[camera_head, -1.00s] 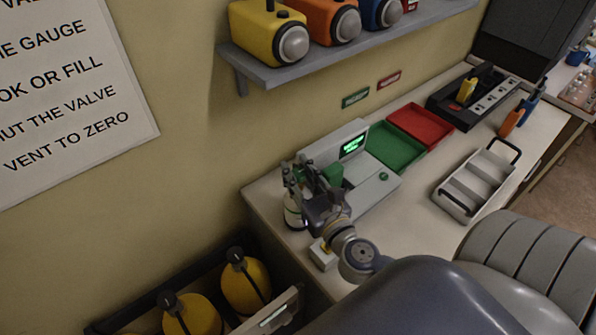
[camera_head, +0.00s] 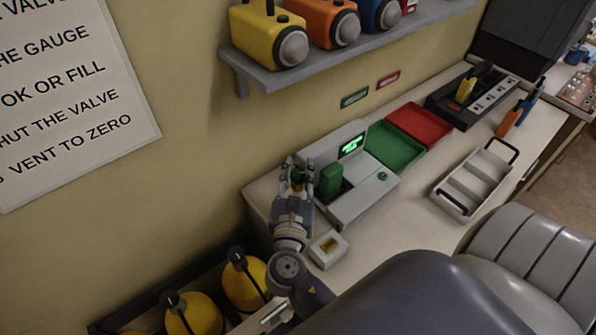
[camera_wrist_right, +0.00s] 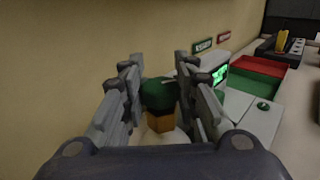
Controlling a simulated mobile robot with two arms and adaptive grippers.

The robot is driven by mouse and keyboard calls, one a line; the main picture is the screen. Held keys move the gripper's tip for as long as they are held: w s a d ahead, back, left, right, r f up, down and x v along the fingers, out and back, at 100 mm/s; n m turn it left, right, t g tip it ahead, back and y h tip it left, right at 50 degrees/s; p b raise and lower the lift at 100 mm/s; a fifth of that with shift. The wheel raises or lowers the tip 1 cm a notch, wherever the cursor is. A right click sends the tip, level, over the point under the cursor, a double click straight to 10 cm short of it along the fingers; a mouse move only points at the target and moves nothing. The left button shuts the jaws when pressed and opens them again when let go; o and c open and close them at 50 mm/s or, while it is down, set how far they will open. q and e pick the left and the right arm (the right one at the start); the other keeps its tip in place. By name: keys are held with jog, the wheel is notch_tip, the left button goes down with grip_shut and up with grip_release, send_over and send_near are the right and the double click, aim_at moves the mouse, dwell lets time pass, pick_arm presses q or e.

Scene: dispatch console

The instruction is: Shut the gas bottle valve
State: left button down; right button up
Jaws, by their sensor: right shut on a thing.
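The gas bottle's valve has a dark green knob (camera_wrist_right: 158,92) on a brass-coloured body (camera_wrist_right: 160,122), in the middle of the right wrist view. The pale bottle top (camera_wrist_right: 165,137) shows below it. My right gripper (camera_wrist_right: 158,68) has its fingers on both sides of the knob and is shut on it. In the head view my right gripper (camera_head: 302,175) is at the left end of the counter, beside the grey machine. It hides most of the bottle there. How far the knob is turned cannot be told. My left gripper is not in view.
The grey machine (camera_head: 362,195) with a lit green screen and a green block (camera_head: 331,180) stands close right. A small white box (camera_head: 328,249) sits near the front edge. Green (camera_head: 395,148) and red (camera_head: 420,124) trays and a grey carrier (camera_head: 474,180) lie farther right. A shelf (camera_head: 340,58) hangs above.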

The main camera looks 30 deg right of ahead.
aim_at(297, 181)
jog(key=shift+f+m+g+h, duration=0.15)
jog(key=shift+m+g+h, duration=0.35)
jog(key=shift+h, duration=0.1)
jog(key=o, duration=1.1)
jog(key=shift+a, duration=0.1)
jog(key=shift+s, duration=0.1)
jog(key=v, duration=0.7)
jog(key=shift+s+a, duration=0.2)
